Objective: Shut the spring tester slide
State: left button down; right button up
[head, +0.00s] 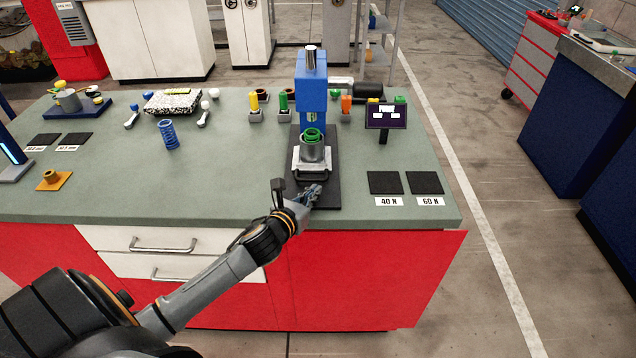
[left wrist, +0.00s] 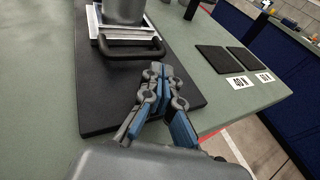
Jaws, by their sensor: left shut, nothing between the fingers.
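The spring tester (head: 312,88) is a blue press on a dark base plate at the middle of the bench. Its slide (head: 312,168) is a pale plate pulled out in front of the press, bearing a grey cup (head: 314,153) with a green spring (head: 312,135) in it. The slide's dark handle (left wrist: 132,50) faces me in the left wrist view. My left gripper (head: 312,192) is shut and empty over the front of the base plate (left wrist: 105,104), just in front of the handle and to its right. I cannot tell whether it touches the handle. My right gripper is not in view.
A small display (head: 386,116) stands right of the press. Two black pads (head: 386,182) marked 40 N and 60 N lie at the right front. A blue spring (head: 168,135) stands to the left. The green bench top (head: 225,190) is clear left of the base plate.

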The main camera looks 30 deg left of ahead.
aim_at(325, 172)
pick_arm(q)
jog(key=shift+w+a+r, duration=0.1)
jog(key=shift+w+r, duration=0.05)
jog(key=shift+w, duration=1.25)
jog(key=shift+w+a+r, duration=0.15)
jog(key=shift+w+a, duration=0.35)
jog(key=shift+w, duration=0.3)
jog(key=shift+w+a, duration=0.2)
jog(key=shift+w, duration=0.1)
